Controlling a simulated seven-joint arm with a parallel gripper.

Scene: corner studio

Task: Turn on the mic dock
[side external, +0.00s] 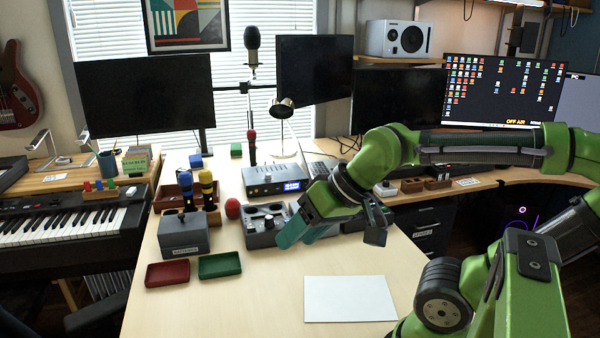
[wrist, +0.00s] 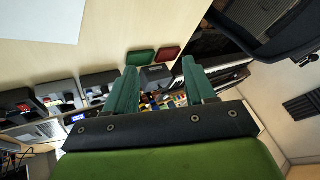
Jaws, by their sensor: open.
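A grey dock with round recesses and a small knob (side external: 256,239) sits on the desk just left of my gripper; I take it for the mic dock, though its label is unreadable. A power switch or lit lamp on it cannot be made out. My gripper (side external: 303,238) is open and empty, its two teal fingers pointing down and left over the dock's right side. In the wrist view my gripper (wrist: 159,66) has its fingers spread, with a grey box (wrist: 157,76) between the tips in the picture. Contact with the dock cannot be judged.
A grey box (side external: 184,238) stands left, behind a red tray (side external: 168,274) and a green tray (side external: 220,265). Upright microphones (side external: 207,186) and a red ball (side external: 232,208) are close by. A unit with a blue display (side external: 268,180) is behind. White paper (side external: 349,299) lies in front.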

